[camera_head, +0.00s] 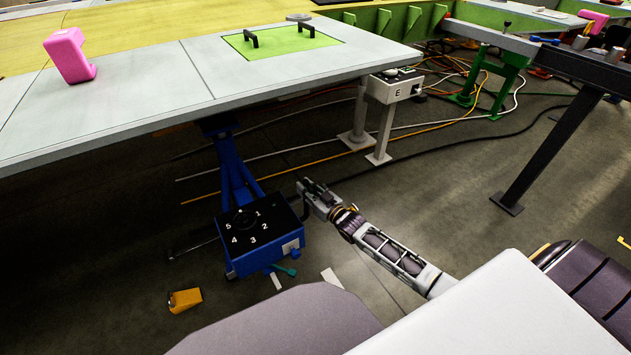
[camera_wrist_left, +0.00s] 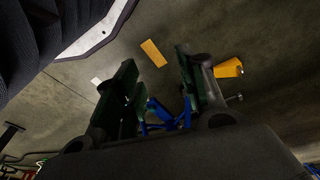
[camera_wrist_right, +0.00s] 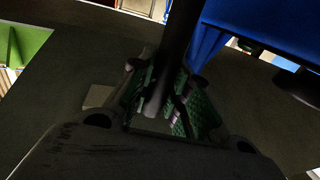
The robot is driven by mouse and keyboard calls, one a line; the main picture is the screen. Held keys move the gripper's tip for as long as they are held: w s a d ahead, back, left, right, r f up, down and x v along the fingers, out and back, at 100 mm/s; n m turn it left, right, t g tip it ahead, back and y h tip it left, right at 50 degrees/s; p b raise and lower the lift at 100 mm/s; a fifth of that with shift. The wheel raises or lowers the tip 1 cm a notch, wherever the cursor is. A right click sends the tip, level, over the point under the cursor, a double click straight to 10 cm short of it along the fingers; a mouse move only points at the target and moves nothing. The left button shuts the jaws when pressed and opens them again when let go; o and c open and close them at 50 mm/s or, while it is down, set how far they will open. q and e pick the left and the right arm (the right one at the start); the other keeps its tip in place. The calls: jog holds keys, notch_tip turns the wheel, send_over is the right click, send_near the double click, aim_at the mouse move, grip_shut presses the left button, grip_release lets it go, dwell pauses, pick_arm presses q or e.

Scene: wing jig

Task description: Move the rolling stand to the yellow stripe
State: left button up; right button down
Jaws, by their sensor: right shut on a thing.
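The rolling stand (camera_head: 262,258) is a blue box on the floor with a black top numbered 1 to 5, at the near edge of the large table. Its blue side also shows in the right wrist view (camera_wrist_right: 240,18). My right gripper (camera_head: 306,190) is at the stand's right side. In the right wrist view it is shut on a dark upright bar (camera_wrist_right: 180,40), seemingly the stand's handle. My left gripper (camera_wrist_left: 158,85) is open and empty, with blue legs beyond it. A short yellow stripe (camera_wrist_left: 153,52) lies on the floor in the left wrist view.
An orange wedge (camera_head: 185,300) lies on the floor left of the stand. White floor marks (camera_head: 331,278) are close by. The large grey table (camera_head: 140,105) overhangs behind the stand. Floor to the right is fairly clear.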

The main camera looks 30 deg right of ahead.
jog(key=a+p, duration=0.2)
jog(key=a, duration=0.3)
jog(key=p, duration=0.1)
send_over(273, 215)
jog(key=d, duration=0.2)
jog(key=shift+w+d+r, duration=0.1)
jog(key=shift+w+d, duration=0.05)
pick_arm(q)
notch_tip(273, 215, down, 9)
jog(key=s+a, duration=0.1)
jog(key=a, duration=0.1)
jog(key=shift+f+p, duration=0.2)
jog(key=shift+p, duration=0.1)
pick_arm(e)
jog(key=shift+a, duration=1.2)
jog(key=c, duration=1.3)
grip_release()
jog(key=shift+s, duration=0.2)
jog(key=shift+v, duration=5.9)
